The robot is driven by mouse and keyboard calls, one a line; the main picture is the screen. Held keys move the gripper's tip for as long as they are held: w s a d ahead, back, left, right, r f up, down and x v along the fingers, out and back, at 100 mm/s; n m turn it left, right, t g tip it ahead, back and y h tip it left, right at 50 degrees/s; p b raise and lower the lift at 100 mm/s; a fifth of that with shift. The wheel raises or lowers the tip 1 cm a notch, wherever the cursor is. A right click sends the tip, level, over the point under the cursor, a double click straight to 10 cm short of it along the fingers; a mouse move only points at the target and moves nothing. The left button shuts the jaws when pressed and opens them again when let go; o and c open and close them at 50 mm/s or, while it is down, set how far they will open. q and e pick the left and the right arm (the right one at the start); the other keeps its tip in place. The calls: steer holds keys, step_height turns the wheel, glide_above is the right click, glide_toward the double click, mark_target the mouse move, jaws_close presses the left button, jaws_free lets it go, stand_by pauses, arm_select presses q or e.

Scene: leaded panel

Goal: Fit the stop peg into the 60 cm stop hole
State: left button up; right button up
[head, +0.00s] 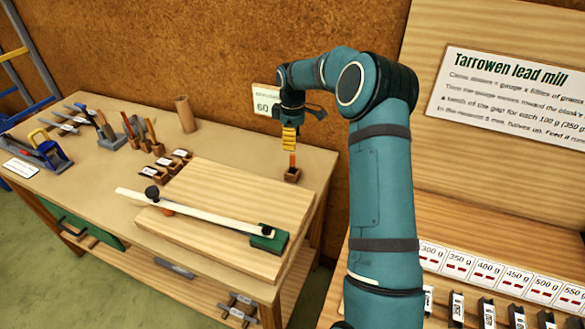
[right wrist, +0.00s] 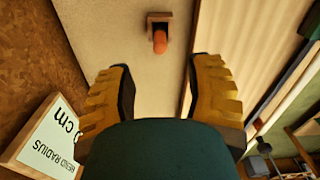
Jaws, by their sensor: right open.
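An orange peg (head: 292,161) stands upright in a small wooden holder (head: 292,175) at the right end of the bench. The right wrist view shows the same peg (right wrist: 159,42) in its holder (right wrist: 159,18), beyond the fingertips and between their lines. My right gripper (head: 289,150) points down just above the peg; its yellow fingers (right wrist: 163,80) are apart, with nothing between them. A sign (head: 265,100) behind it reads 60; the right wrist view shows "radius" and "cm" on it (right wrist: 45,140). I cannot make out the 60 cm stop hole. My left gripper is out of view.
A wooden board (head: 235,195) lies on the bench (head: 115,165) with a pale bar (head: 205,212) and a green block (head: 268,238). Small labelled holders (head: 165,163), tools (head: 105,130) and a brown cylinder (head: 185,114) stand behind. A lead mill board (head: 515,95) is at right.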

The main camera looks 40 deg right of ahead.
mark_target(293, 165)
step_height(293, 165, down, 11)
steer(key=shift+r+b, duration=0.1)
steer(key=shift+b, duration=0.5)
jaws_close()
